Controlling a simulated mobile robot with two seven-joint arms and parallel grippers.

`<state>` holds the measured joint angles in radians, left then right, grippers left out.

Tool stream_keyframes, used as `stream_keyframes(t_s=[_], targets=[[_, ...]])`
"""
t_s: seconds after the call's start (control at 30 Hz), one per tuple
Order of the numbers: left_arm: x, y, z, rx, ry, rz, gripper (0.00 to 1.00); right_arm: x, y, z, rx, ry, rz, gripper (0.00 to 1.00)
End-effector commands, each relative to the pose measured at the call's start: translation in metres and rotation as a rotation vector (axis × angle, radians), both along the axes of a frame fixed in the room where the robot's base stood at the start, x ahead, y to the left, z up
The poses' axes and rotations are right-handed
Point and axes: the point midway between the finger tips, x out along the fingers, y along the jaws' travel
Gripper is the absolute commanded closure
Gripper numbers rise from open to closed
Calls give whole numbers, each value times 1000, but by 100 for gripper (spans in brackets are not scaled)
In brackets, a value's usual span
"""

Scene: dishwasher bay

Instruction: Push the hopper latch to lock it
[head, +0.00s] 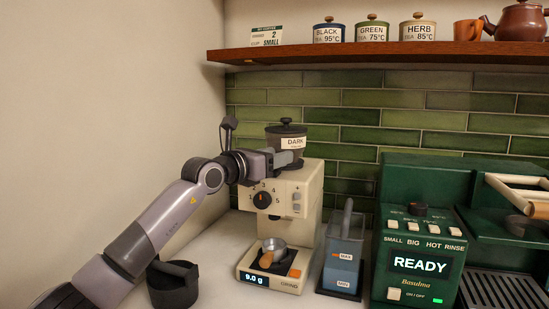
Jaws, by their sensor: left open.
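The cream grinder (288,200) stands on the white counter with its dark hopper (287,135), labelled DARK, on top. My left gripper (288,159) comes in from the left and is at the hopper's base, just above the grinder's dial. It is open. I cannot tell whether its fingers touch the hopper. The latch cannot be made out; the gripper covers part of that area. My right gripper is not in view.
A metal cup with a wooden handle (266,258) sits on the grinder's base, whose display reads 9.0 g. A blue-grey container (343,255) and a green coffee machine (420,190) showing READY stand to the right. A black bin (172,288) is below my left arm. A wooden shelf (380,52) runs above.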

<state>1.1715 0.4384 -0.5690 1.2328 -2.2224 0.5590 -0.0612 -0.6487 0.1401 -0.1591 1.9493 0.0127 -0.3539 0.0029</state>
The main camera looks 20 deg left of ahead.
Motion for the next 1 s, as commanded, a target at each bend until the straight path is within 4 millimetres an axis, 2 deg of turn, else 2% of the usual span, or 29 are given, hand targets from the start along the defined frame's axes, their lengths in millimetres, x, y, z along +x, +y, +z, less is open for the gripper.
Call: stream_keyframes(t_s=[0.27, 0.8, 1.0], targets=[[-4, 1, -2, 0, 1, -2, 53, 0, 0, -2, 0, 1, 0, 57], [-57, 26, -2, 0, 0, 0, 53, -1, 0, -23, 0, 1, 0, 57], [-65, 29, -1, 0, 1, -1, 53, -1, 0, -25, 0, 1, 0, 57]])
